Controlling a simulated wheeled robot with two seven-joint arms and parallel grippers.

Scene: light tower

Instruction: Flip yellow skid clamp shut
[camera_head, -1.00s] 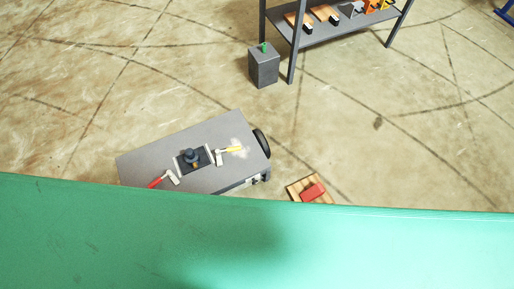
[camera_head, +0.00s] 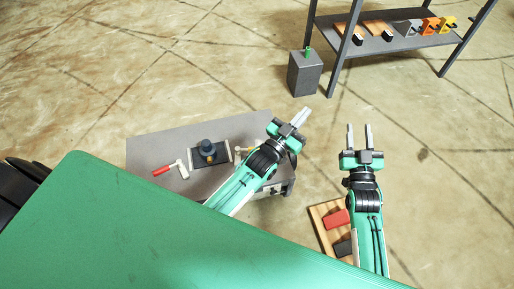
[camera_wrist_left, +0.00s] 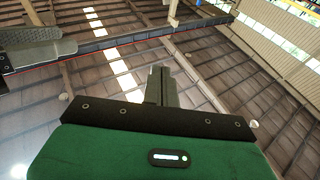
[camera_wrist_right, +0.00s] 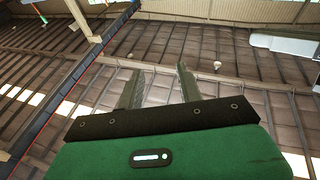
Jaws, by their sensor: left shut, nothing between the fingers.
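The grey skid (camera_head: 160,140) stands on the floor left of centre in the head view. A dark block with a round knob (camera_head: 208,150) sits on it, between a red-handled clamp (camera_head: 168,169) and another clamp whose pale base (camera_head: 239,151) shows. The yellow handle of that second clamp is hidden behind my left arm. My left gripper (camera_head: 301,117) is shut and empty, past the skid's right end; its closed fingers also show in the left wrist view (camera_wrist_left: 162,85). My right gripper (camera_head: 360,136) is open and empty over the floor, right of the skid.
A wooden pallet (camera_head: 318,212) with a red block (camera_head: 336,219) lies partly under my right arm. A grey box (camera_head: 305,75) with a green top piece stands by a shelf rack (camera_head: 385,45) holding several parts.

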